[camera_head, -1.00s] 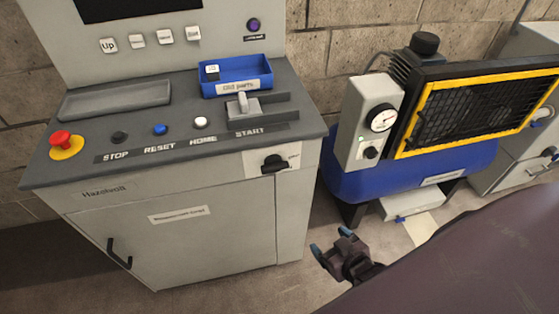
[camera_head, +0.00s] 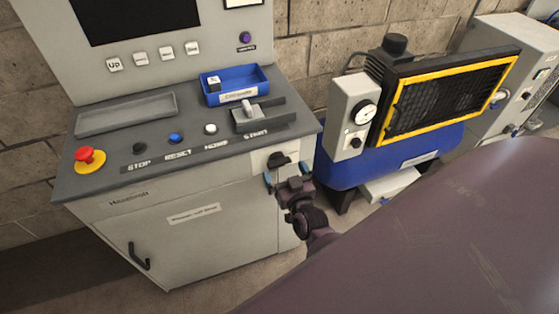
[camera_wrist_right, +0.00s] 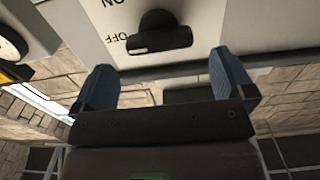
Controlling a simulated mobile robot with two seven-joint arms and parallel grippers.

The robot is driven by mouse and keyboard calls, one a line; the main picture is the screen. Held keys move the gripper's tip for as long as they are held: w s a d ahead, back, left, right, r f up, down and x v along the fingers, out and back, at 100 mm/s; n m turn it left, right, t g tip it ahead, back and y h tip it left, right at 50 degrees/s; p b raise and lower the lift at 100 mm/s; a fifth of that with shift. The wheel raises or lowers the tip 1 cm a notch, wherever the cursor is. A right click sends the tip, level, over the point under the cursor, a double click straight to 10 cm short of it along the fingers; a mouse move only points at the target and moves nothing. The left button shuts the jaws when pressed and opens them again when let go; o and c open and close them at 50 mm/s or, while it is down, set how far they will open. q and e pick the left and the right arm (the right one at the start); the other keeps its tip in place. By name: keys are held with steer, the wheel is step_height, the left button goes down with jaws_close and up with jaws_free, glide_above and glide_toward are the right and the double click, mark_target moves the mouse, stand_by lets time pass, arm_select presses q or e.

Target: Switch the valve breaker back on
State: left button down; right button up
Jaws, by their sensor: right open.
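A black rotary switch (camera_head: 279,160) is on a white plate on the right part of the cabinet front, below the START label. It also shows in the right wrist view (camera_wrist_right: 160,32), with ON and OFF upside down on its plate; its bar lies crosswise, one end beside OFF. I cannot read whether this is the valve breaker. My right gripper (camera_head: 288,179) is just below and in front of the switch, open and empty. In the wrist view its blue fingertips (camera_wrist_right: 166,82) are apart, with the switch beyond them. My left gripper is not in view.
The grey console (camera_head: 123,167) has a red stop button (camera_head: 85,155), several push buttons, a lever (camera_head: 249,107) and a blue tray (camera_head: 230,99) on top. A blue compressor (camera_head: 340,170) with a gauge stands to the right. A grey cabinet with controls (camera_head: 522,92) stands at far right.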

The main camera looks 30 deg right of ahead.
mark_target(281, 164)
steer(key=shift+x, duration=2.4)
steer(key=c, duration=0.9)
